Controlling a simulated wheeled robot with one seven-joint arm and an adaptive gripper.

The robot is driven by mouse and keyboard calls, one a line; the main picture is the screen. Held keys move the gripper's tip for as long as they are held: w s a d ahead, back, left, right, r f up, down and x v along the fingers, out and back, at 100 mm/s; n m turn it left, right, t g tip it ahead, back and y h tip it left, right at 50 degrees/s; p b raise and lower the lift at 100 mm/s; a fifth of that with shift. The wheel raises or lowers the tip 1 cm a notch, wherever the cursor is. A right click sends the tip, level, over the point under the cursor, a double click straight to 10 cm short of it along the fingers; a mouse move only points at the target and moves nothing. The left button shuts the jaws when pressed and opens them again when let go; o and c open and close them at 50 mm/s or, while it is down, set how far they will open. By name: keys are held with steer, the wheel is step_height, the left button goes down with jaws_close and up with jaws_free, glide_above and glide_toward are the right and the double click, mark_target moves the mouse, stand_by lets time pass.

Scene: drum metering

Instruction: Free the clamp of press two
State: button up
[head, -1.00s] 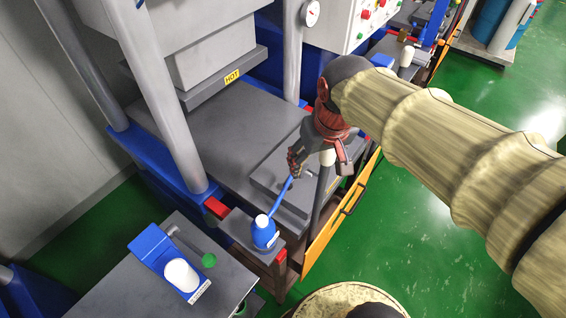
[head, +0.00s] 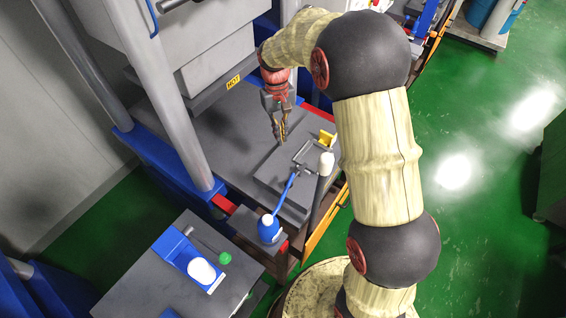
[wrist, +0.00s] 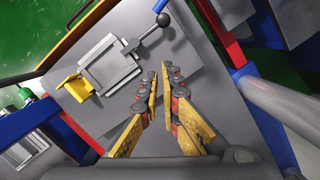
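The press (head: 165,110) has a clamp (head: 308,153) on a flat grey plate on its bed, near the front gate. In the wrist view the clamp (wrist: 108,65) is a grey frame with a yellow piece (wrist: 73,87) at one side and a lever ending in a dark ball knob (wrist: 163,20). My gripper (head: 281,140) hangs over the bed, behind and left of the clamp, apart from it. In the wrist view its fingers (wrist: 160,75) have a narrow gap with nothing between. I cannot tell whether the clamp is locked.
A yellow HOT label (head: 235,82) marks the upper block above the bed. A grey side table (head: 165,275) stands at lower left. Green floor is open at right.

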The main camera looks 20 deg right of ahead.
mark_target(297, 175)
steer(key=shift+w+a+f+g+p, duration=0.1)
steer(key=shift+w+f+g+p, duration=0.1)
steer(key=shift+w+f, duration=0.3)
steer(key=shift+w+a+f+g+p, duration=0.1)
steer(key=shift+w+f+p, duration=0.1)
steer(key=shift+f, duration=0.5)
jaws_close()
steer(key=b+x, duration=0.1)
steer(key=x, duration=0.8)
steer(key=shift+s+f, duration=0.15)
steer(key=shift+f, duration=0.05)
steer(key=s, duration=0.1)
steer(key=s+f, duration=0.1)
steer(key=s, duration=0.1)
steer(key=shift+s+d+f, duration=0.1)
steer(key=shift+s+f, duration=0.05)
steer(key=shift+s, duration=0.3)
steer(key=shift+s, duration=0.1)
